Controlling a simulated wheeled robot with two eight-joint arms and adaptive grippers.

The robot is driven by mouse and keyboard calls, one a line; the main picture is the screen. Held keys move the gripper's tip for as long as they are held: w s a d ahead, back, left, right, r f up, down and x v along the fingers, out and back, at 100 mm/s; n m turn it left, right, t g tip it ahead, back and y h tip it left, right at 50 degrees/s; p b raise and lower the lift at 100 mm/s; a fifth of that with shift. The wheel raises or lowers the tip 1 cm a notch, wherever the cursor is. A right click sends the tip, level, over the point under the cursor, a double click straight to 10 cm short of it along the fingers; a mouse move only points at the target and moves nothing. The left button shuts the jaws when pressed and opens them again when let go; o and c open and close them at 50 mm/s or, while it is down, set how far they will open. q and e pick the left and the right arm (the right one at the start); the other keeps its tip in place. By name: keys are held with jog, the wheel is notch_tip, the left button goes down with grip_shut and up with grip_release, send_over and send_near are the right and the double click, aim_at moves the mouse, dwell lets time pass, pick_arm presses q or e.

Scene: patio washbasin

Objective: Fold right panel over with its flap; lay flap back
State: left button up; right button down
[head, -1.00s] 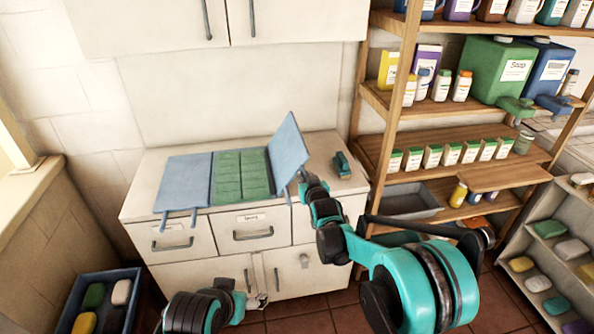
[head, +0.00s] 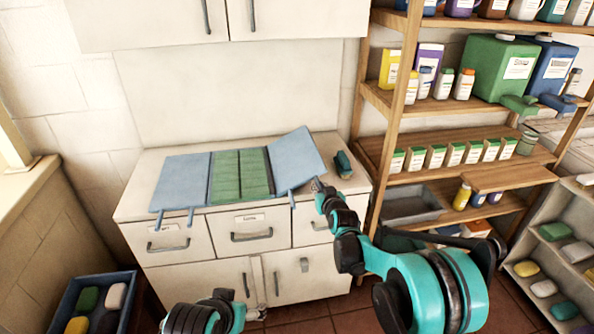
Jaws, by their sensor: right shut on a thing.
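A blue folding case lies open on the white counter. Its left panel (head: 181,182) is flat, with two straps hanging over the counter's front edge. Its middle (head: 227,176) holds green pieces in rows. Its right panel (head: 297,160) is tilted up, leaning outward to the right. My right gripper (head: 316,186) is at the lower right corner of that panel, shut on it; its fingertips are small and hard to make out. My left arm (head: 205,314) shows at the bottom, below the drawers, and its gripper cannot be made out.
A small dark teal object (head: 343,163) lies on the counter (head: 135,199) right of the case. A wooden shelf (head: 385,165) with bottles stands to the right. A blue crate (head: 70,296) of soaps is at lower left. Cabinet doors (head: 200,20) hang above.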

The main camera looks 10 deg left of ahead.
notch_tip(320, 180, down, 7)
jog(key=d+b, duration=0.1)
jog(key=shift+w+f+b, duration=0.15)
jog(key=shift+w+b, duration=0.05)
jog(key=shift+b, duration=0.15)
jog(key=c, duration=0.5)
grip_release()
jog(key=shift+d, duration=0.1)
jog(key=shift+f+v, duration=0.2)
jog(key=shift+v, duration=1.65)
jog(key=shift+f+v, duration=0.2)
jog(key=shift+v, duration=1.7)
jog(key=shift+f+v, duration=0.2)
jog(key=shift+v, duration=1.65)
jog(key=shift+s, duration=0.2)
